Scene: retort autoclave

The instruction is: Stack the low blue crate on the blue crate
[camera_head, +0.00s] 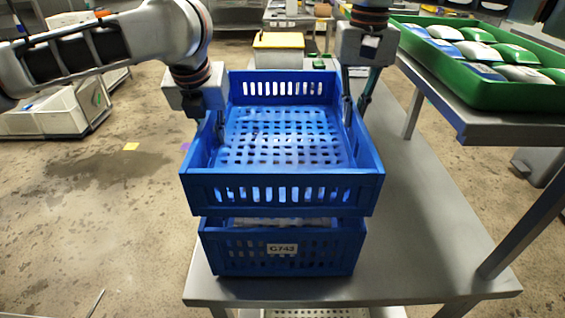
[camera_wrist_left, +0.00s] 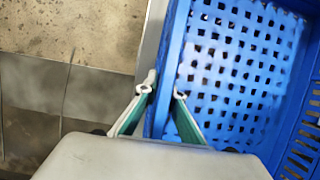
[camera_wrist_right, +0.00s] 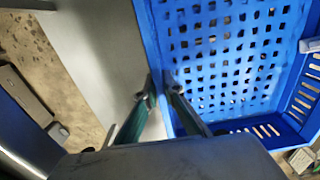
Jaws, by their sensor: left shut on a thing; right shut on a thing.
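The low blue crate (camera_head: 283,187) is empty, with a grid floor and slotted walls. It is above the blue crate (camera_head: 283,249), which has a label reading C743 and stands on the grey table. A dark gap shows between the two at the front, with something pale inside the lower crate. My left gripper (camera_head: 220,130) is shut on the low crate's left wall; the wall also shows between its fingers in the left wrist view (camera_wrist_left: 165,95). My right gripper (camera_head: 355,105) is shut on the right wall, seen also in the right wrist view (camera_wrist_right: 161,85).
The grey table (camera_head: 430,245) is clear to the right of the crates. A green tray (camera_head: 490,92) of several pouches stands on a higher table at the right. A yellow-topped box (camera_head: 279,45) is behind the crates.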

